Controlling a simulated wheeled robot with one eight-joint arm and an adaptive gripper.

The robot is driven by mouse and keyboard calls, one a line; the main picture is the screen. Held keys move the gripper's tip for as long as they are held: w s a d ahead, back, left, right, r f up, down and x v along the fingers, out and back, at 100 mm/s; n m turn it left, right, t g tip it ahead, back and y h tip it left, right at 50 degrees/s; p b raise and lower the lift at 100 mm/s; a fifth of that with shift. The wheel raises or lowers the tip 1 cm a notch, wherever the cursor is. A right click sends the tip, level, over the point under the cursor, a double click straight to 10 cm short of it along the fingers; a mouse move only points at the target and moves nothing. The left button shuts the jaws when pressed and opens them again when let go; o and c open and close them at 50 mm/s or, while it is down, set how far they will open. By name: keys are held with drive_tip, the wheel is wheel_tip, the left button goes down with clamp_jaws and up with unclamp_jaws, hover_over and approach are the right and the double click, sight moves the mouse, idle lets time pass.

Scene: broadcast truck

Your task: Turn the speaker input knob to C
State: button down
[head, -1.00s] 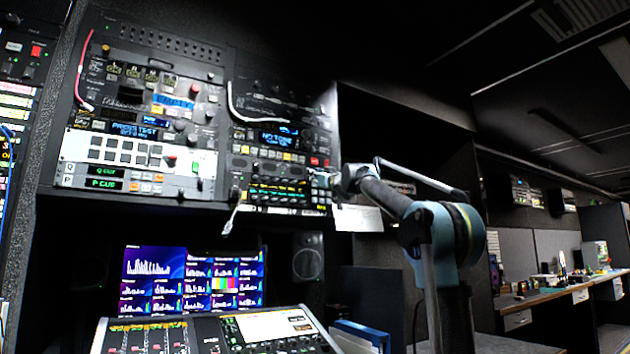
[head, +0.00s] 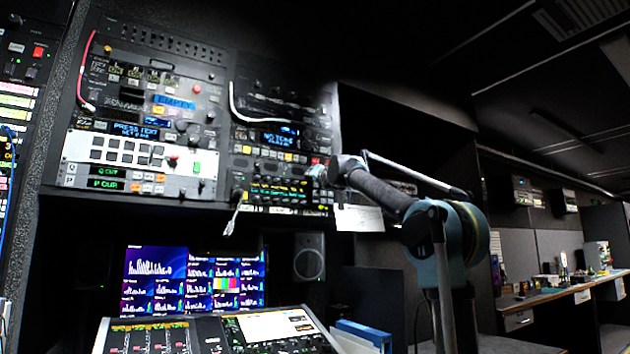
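The right rack column (head: 282,137) holds dark panels with small knobs, buttons and lit displays. The lower display (head: 280,189) glows yellow and cyan. I cannot tell which knob is the speaker input knob, and no letter C is readable at this size. My gripper (head: 318,173) is at the right edge of this column, level with the lower panels and in front of or beside them. It is small and dark here, so its fingers, any contact and any grasp cannot be made out. It may hide part of the panel edge.
A left rack column (head: 130,165) with a white button panel stands beside it. A cable (head: 238,212) hangs below the right column. A paper sheet (head: 358,219) is below my gripper. A monitor (head: 155,270), speaker (head: 308,257) and mixing console (head: 262,326) are lower down.

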drive_tip(key=shift+s+r+m+g+h, duration=0.1)
drive_tip(key=shift+m+g+h, duration=0.4)
drive_tip(key=shift+m, duration=1.35)
drive_tip(key=shift+w+r+m+g+h, duration=0.15)
drive_tip(key=shift+m+h, duration=0.6)
drive_tip(key=shift+m, duration=1.05)
drive_tip(key=shift+s+r+m+g+h, duration=0.2)
drive_tip(key=shift+m+h, duration=0.45)
drive_tip(key=shift+m, duration=1.2)
drive_tip(key=shift+f+m+g, duration=0.1)
drive_tip(key=shift+m+g, duration=0.15)
drive_tip(key=shift+m, duration=0.05)
drive_tip(key=c, duration=1.4)
unclamp_jaws()
drive_tip(key=shift+w, duration=0.2)
drive_tip(key=shift+s, duration=0.1)
drive_tip(key=v, duration=1.1)
drive_tip(key=shift+s, duration=0.4)
